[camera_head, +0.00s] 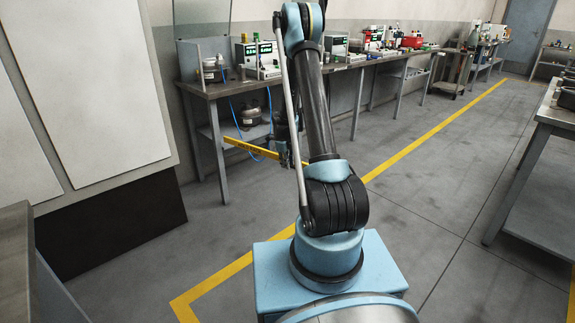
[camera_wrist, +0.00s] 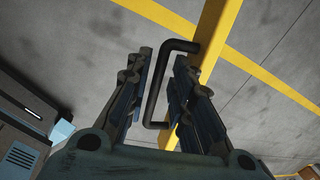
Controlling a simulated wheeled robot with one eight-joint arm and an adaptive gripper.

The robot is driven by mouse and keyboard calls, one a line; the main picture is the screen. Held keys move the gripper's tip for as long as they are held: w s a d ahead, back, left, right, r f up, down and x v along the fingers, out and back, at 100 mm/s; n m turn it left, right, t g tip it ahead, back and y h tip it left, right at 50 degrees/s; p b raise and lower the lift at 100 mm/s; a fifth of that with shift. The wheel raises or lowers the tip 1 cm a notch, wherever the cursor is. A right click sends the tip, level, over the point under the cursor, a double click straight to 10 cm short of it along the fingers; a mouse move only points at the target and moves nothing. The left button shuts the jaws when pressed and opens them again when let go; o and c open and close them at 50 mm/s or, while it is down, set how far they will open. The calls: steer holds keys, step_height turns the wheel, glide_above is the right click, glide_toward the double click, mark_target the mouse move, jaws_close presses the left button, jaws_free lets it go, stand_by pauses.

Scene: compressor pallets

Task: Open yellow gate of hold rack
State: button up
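The yellow gate (camera_head: 243,147) is a slim bar across the front of a grey bench, the likely hold rack (camera_head: 211,91), at knee height in the head view. It also runs along the upper right of the wrist view (camera_wrist: 212,38). A black U-shaped handle (camera_wrist: 156,88) is fixed to the gate. My gripper (camera_wrist: 161,58) is open, with one finger on each side of the handle's long bar. The bar looks nearer the left finger, with a gap on the right; contact cannot be told. In the head view, my arm partly hides the gripper and gate.
A dark compressor (camera_head: 249,114) sits on the lower shelf behind the gate. Benches with instruments (camera_head: 262,58) line the back wall. A large pale panel (camera_head: 95,80) stands at left, and another table (camera_head: 556,118) at right. The floor between is clear, marked with yellow lines (camera_head: 430,135).

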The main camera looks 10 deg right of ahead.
steer(key=shift+s+d, duration=0.1)
steer(key=shift+d, duration=0.05)
steer(key=shift+s+r, duration=0.1)
steer(key=shift+r, duration=0.45)
step_height(320, 180, up, 11)
steer(key=s+a, duration=0.1)
steer(key=shift+s+a+f, duration=0.2)
steer(key=shift+s+a, duration=0.05)
steer(key=shift+a, duration=0.05)
